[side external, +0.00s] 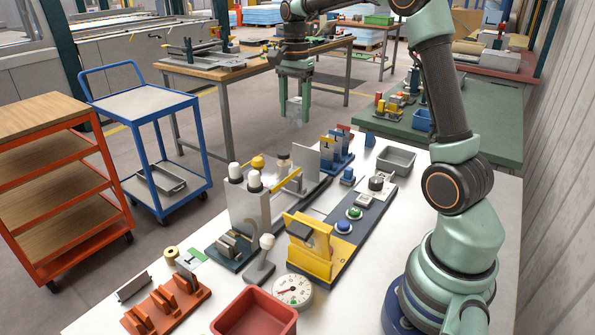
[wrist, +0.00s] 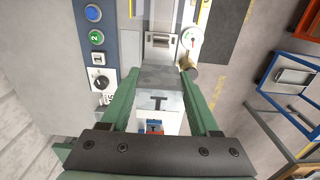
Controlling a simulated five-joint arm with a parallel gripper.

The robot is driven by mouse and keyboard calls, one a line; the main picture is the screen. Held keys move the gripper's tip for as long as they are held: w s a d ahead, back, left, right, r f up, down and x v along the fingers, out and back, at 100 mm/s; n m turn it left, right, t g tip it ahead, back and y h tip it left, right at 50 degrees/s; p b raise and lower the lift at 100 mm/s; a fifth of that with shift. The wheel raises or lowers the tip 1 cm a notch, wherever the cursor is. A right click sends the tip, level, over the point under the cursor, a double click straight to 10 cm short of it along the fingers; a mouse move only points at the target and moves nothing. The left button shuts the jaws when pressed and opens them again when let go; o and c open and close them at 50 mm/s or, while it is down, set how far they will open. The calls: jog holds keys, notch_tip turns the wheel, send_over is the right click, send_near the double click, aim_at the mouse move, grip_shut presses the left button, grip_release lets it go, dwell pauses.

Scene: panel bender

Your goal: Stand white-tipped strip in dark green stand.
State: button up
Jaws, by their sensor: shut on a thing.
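My gripper (side external: 294,117) hangs high over the far end of the white bench, fingers pointing down. It is shut on a pale grey strip (side external: 296,108), which shows faintly between the fingers. In the wrist view my gripper (wrist: 161,88) has the strip (wrist: 174,101) between its green fingers, with a dark T-shaped mark on it. The dark green stand (side external: 221,256) is on the near left part of the bench, far from my gripper. Grey upright pieces rise from it.
A bender model with a yellow part (side external: 312,262) and a dark button panel (side external: 352,243) fills the bench's middle. An orange slotted stand (side external: 190,304), red bin (side external: 255,315) and dial gauge (side external: 292,291) are nearer. A blue stand (side external: 340,163) and grey tray (side external: 396,160) are farther back.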

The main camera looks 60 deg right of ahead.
jog(key=w+a, duration=0.2)
jog(key=a, duration=0.9)
send_over(227, 242)
notch_tip(227, 242, down, 12)
jog(key=shift+f, duration=2.9)
jog(key=o, duration=1)
jog(key=shift+f, duration=0.1)
jog(key=shift+c, duration=0.2)
jog(key=shift+o, duration=0.2)
